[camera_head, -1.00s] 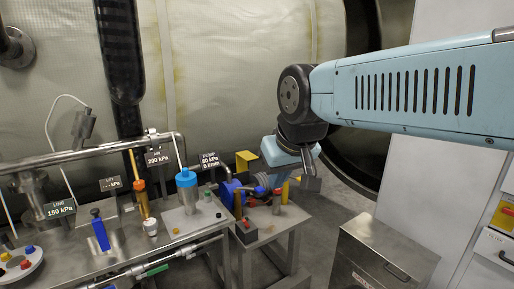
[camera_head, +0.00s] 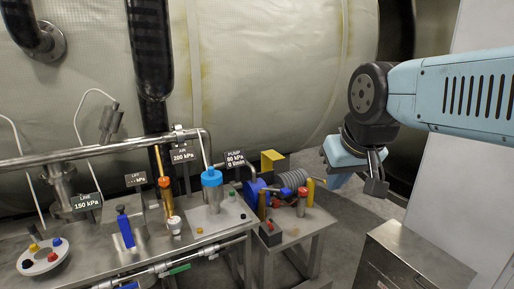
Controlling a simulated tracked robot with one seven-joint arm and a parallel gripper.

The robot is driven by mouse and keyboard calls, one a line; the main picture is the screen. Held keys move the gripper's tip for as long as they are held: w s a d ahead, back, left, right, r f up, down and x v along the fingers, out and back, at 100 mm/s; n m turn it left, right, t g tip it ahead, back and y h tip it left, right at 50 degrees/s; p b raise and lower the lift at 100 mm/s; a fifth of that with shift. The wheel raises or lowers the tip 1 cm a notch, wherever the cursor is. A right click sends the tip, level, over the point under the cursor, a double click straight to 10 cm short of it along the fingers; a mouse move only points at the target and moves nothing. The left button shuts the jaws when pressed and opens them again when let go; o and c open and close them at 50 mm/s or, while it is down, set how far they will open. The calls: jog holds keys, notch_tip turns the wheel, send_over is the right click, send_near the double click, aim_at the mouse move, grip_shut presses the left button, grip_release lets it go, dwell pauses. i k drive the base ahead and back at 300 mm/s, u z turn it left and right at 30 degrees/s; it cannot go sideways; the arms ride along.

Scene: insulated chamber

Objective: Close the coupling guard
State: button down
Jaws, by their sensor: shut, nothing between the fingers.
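A yellow plate-like part (camera_head: 272,160), which looks like the coupling guard, stands raised behind the pump set on the small side bench. The blue pump (camera_head: 256,190) and a grey ribbed cylinder (camera_head: 293,179) sit just in front of it. The coupling between them looks uncovered, but it is too small to see clearly. My gripper (camera_head: 376,184) is to the right of the bench, pointing down, apart from the guard and the pump. Its dark fingers are shut with nothing held.
A steel cabinet (camera_head: 418,262) stands on the floor at right. The main bench (camera_head: 205,222) at left carries valves, gauges and pipes. A large padded vessel (camera_head: 270,70) fills the back.

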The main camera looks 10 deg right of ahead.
aim_at(271, 164)
jog(key=i, duration=0.95)
